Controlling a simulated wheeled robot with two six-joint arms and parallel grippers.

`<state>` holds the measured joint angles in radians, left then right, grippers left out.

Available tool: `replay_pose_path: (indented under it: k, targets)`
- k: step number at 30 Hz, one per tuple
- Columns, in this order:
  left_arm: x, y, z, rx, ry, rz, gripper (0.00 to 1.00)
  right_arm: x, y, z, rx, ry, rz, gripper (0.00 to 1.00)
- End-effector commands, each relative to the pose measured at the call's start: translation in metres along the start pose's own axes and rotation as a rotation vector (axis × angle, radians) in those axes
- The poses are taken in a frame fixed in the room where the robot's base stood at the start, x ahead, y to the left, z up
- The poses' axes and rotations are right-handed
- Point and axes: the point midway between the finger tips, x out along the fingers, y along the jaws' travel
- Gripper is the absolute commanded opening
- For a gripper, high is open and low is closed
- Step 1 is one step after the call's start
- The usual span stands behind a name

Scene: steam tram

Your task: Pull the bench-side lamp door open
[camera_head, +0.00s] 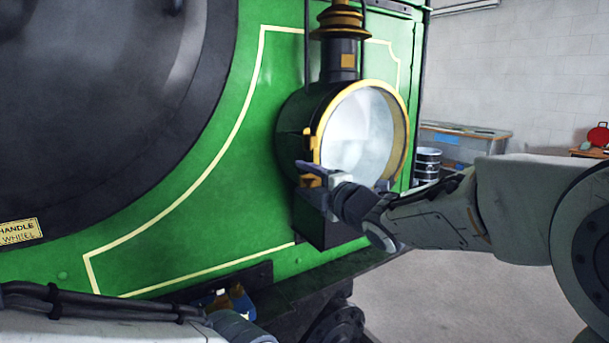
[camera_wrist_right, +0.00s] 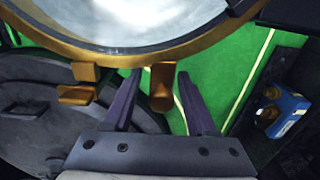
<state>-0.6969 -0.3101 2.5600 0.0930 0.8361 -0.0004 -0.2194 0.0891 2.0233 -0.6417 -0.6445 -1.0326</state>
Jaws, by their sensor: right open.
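The lamp (camera_head: 294,122) is a black drum with a chimney, mounted on the green tram front. Its round glass door (camera_head: 358,130) has a brass rim and looks flush with the drum. In the right wrist view the door rim (camera_wrist_right: 130,50) crosses the top, and a brass tab (camera_wrist_right: 162,88) projects from it. My right gripper (camera_head: 310,172) is at the lamp's lower left edge. It is open; in the wrist view its purple fingers (camera_wrist_right: 159,76) stand on either side of the tab, with gaps visible.
Two more brass pieces (camera_wrist_right: 78,94) sit left of the fingers in the wrist view. A blue and brass object (camera_head: 240,300) lies low on the dark front beam. A clear bin (camera_head: 465,138) and a dark drum (camera_head: 427,163) stand behind. Floor at right is clear.

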Motion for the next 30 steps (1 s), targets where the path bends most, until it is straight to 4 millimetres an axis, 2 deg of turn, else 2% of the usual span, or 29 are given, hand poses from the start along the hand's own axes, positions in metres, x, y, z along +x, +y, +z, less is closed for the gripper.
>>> replay_pose_path:
  k: [8, 9, 13, 14, 30]
  targets:
    - [-0.0004, 0.0000, 0.0000, 0.000, 0.000, 0.000, 0.50, 0.0028, -0.0003, -0.0003, -0.001, 0.000, 0.000, 0.57]
    - [-0.0004, 0.0000, 0.0000, 0.000, 0.000, 0.000, 0.50, 0.0028, -0.0003, -0.0003, -0.001, 0.000, 0.000, 0.54]
    - [-0.0004, 0.0000, 0.0000, 0.000, 0.000, 0.000, 0.50, 0.0026, -0.0002, -0.0003, 0.000, 0.000, 0.000, 0.04]
    - [-0.0004, 0.0000, 0.0000, 0.000, 0.000, 0.000, 0.50, 0.0026, 0.0000, -0.0003, 0.000, 0.000, 0.000, 0.00]
    - [-0.0006, 0.0000, 0.0000, 0.000, 0.000, 0.000, 0.50, 0.0023, 0.0018, 0.0000, 0.000, 0.000, 0.004, 0.00]
